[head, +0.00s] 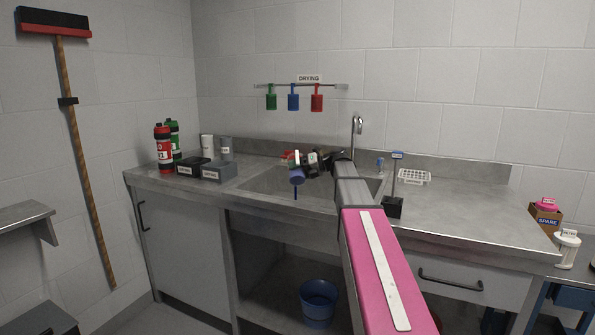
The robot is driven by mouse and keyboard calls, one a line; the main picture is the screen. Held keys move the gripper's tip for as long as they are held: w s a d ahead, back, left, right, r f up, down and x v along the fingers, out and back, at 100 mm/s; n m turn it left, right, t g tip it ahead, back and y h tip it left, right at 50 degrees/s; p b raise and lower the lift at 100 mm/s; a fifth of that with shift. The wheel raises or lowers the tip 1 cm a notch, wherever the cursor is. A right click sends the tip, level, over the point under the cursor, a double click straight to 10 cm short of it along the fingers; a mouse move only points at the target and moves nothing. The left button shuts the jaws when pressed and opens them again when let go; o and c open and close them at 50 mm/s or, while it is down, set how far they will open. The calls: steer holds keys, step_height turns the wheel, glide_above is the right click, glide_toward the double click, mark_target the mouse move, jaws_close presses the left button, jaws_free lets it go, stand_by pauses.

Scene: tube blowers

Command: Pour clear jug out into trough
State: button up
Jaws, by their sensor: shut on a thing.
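My gripper (302,163) is above the sunken steel trough (258,182) in the counter. It is shut on a small jug (297,176), which looks blue-violet and is tipped with its round end facing down and towards me. A thin dark blue streak (295,193) hangs straight below the jug, like a stream falling towards the trough. The fingertips and the jug's handle are small and dark, so the exact grip is hard to make out. My arm hides the right part of the trough.
A tap (356,127) rises behind the trough. Red and green bottles (163,147) and dark labelled boxes (205,171) stand left. A small black stand (393,206) and white rack (414,176) are right. A blue bucket (319,303) is below.

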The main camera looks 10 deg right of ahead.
steer(key=shift+f+m+g, duration=0.1)
steer(key=shift+m+g, duration=0.2)
steer(key=shift+m, duration=0.1)
stand_by(0.3)
steer(key=shift+m+g, duration=0.5)
steer(key=shift+m, duration=0.3)
stand_by(4.0)
